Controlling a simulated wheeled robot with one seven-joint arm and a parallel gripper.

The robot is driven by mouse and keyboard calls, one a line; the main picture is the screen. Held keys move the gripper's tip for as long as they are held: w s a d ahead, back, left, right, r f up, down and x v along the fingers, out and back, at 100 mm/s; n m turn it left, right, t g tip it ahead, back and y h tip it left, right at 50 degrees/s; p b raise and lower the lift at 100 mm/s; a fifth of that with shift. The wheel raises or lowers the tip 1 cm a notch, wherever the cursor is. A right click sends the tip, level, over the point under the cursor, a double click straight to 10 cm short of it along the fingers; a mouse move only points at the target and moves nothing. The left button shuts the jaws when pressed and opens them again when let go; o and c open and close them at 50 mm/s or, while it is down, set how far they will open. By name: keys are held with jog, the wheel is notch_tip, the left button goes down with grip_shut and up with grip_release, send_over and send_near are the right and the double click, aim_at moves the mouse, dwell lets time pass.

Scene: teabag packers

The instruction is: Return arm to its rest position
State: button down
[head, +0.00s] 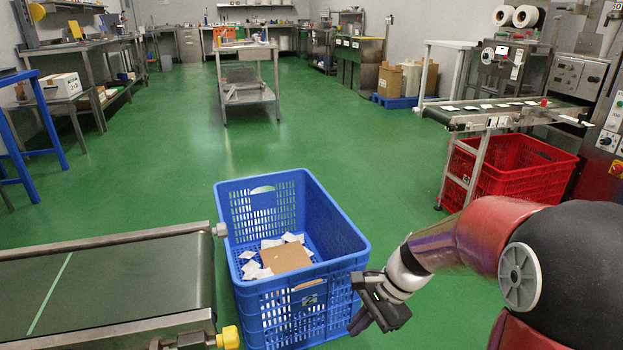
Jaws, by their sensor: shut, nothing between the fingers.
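My arm reaches in from the lower right of the head view. My gripper (372,318) hangs beside the right front corner of a blue crate (345,238). It is shut and empty, and its fingers point down and to the left. I cannot tell whether it touches the crate. Inside the crate lie a brown cardboard piece (285,259) and several white teabag packets (250,268).
A green conveyor (120,285) ends at the crate's left side. A red crate (520,170) stands under another conveyor (500,112) at the right. A steel table (246,52) stands further back. The green floor (170,150) between them is clear.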

jog(key=s+d+r+n+t+h+p, duration=0.1)
jog(key=s+d+r+n+t+h, duration=0.2)
jog(key=s+r+n, duration=0.3)
jog(key=s+d+r+n+t+h+p, duration=0.2)
jog(key=s+d+r+n+t, duration=0.1)
jog(key=s+r+n, duration=0.3)
notch_tip(320, 180, up, 4)
jog(key=shift+s+r+h, duration=0.15)
jog(key=shift+s+h, duration=0.25)
jog(key=shift+s, duration=0.55)
